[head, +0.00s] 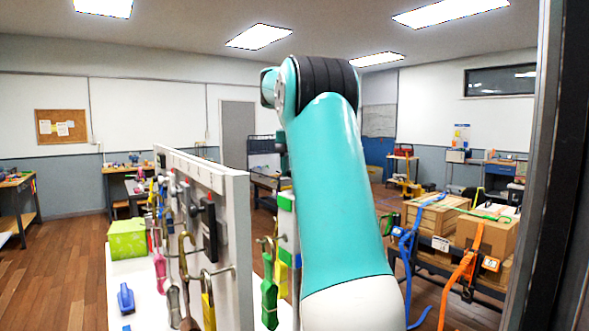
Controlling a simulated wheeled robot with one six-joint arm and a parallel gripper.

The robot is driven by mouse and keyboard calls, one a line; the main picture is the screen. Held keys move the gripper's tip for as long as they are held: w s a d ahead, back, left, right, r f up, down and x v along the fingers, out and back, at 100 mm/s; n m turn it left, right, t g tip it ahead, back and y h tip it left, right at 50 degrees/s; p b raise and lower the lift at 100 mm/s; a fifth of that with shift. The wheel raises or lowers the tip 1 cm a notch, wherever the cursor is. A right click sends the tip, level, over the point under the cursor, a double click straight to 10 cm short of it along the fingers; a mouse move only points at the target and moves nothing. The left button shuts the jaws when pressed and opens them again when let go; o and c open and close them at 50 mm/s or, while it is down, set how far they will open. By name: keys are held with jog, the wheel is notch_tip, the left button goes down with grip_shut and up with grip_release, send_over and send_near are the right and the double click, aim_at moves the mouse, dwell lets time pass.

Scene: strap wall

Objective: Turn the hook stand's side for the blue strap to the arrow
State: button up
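A narrow white stand with green, yellow and blue patches (287,228) appears to be the hook stand. It is partly hidden behind my teal arm, and which of its sides faces where cannot be told. A green strap (268,295) hangs in a bundle from a hook at its left. A blue strap (404,255) hangs over the boxes at the right. I cannot make out the arrow. My gripper is not visible; only upper parts of my arm show.
A white board (234,225) with hooks, padlocks and tools stands close at left. A green box (127,240) and blue item (126,298) lie on a white surface beside it. Cardboard boxes (432,217) with an orange strap (465,270) stand right. A dark post (545,170) rises at far right.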

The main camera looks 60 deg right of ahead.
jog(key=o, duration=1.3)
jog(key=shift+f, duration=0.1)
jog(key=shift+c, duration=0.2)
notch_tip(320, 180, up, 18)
jog(key=p, duration=1.7)
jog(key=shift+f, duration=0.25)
